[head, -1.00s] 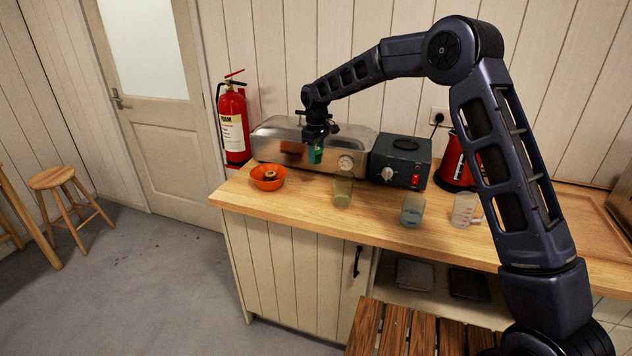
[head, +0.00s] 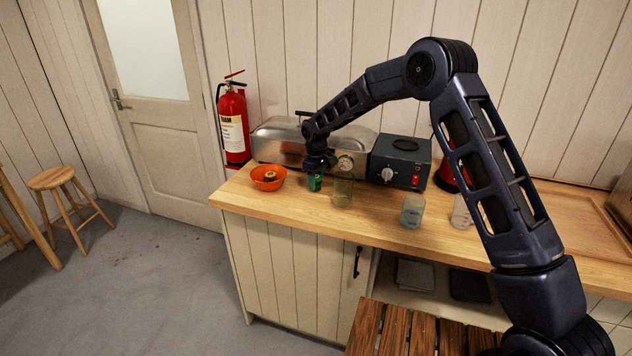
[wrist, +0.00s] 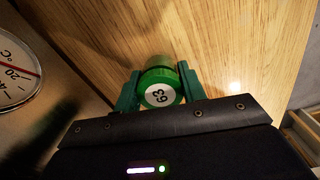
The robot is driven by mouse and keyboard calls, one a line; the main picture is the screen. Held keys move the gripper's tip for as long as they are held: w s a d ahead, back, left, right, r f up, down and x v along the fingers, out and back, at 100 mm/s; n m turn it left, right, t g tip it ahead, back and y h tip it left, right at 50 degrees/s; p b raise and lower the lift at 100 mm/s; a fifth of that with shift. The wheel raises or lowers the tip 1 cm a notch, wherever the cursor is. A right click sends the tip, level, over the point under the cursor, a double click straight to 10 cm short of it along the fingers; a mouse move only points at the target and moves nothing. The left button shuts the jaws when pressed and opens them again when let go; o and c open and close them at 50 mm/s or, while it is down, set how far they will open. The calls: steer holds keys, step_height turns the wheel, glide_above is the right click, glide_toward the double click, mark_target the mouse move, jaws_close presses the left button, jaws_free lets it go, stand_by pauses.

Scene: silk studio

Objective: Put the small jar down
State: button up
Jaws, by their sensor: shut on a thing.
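The small jar (head: 315,183) is green and sits between the fingers of my gripper (head: 317,174), at or just above the wooden worktop (head: 385,222). I cannot tell for certain whether its base touches the wood. In the wrist view the jar (wrist: 160,88) shows a green body and a round white label reading 63. The two green fingers of my gripper (wrist: 160,92) close on it from both sides. The wood grain of the worktop (wrist: 215,45) lies behind it.
An orange bowl (head: 268,178) stands left of the jar, and a greenish glass beaker (head: 342,191) stands close on its right. A metal steamer box (head: 275,143) with a dial is behind. A bluish beaker (head: 412,211) stands farther right. Bare worktop lies in front.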

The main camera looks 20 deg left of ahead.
steer(key=shift+f, duration=0.15)
steer(key=o, duration=1)
step_height(320, 180, up, 12)
steer(key=shift+r, duration=0.15)
